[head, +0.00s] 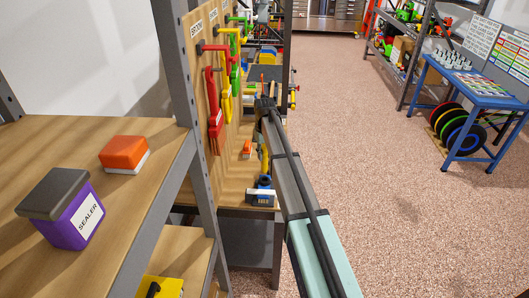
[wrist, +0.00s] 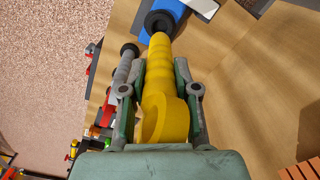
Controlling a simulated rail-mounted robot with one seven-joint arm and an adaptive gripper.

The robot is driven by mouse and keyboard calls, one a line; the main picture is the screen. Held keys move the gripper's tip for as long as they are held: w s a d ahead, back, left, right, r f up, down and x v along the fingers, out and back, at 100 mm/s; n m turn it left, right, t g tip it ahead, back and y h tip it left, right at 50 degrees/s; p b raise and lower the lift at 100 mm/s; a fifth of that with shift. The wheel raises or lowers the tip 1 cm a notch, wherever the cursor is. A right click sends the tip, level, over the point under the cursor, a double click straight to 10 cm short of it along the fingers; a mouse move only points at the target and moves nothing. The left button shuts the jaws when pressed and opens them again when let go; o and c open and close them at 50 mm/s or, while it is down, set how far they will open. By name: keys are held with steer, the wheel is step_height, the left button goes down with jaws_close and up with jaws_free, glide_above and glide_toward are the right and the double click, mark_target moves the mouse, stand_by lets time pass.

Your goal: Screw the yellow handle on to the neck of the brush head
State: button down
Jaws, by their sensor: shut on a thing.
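The yellow handle (wrist: 160,60) lies between the two green-grey fingers of my gripper (wrist: 160,72), which is shut on it. Its wide round end is near my palm, and its narrow end points away. At that narrow end is a black ring-shaped neck (wrist: 158,21) next to a blue body (wrist: 166,5), which looks like the brush head. Handle and neck are lined up and look close or touching; I cannot tell whether the threads are engaged. In the head view the blue brush head (head: 263,192) is on the wooden bench, and the yellow handle (head: 264,158) is partly hidden by my arm.
A grey rod-like tool (wrist: 124,66) is just left of the handle. An orange block (head: 247,148) is on the bench. Red (head: 214,97) and yellow tools hang on the wooden pegboard close to my arm. Clear wooden surface (wrist: 240,70) lies right of the handle.

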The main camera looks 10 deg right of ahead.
mark_target(265, 164)
steer(key=shift+f+b, duration=0.6)
steer(key=shift+f, duration=1.25)
steer(key=shift+f+b, duration=0.3)
steer(key=shift+f, duration=1)
stand_by(0.7)
steer(key=c, duration=0.8)
jaws_free()
steer(key=shift+r, duration=0.1)
step_height(265, 164, up, 12)
steer(key=shift+f, duration=0.1)
steer(key=shift+s, duration=0.1)
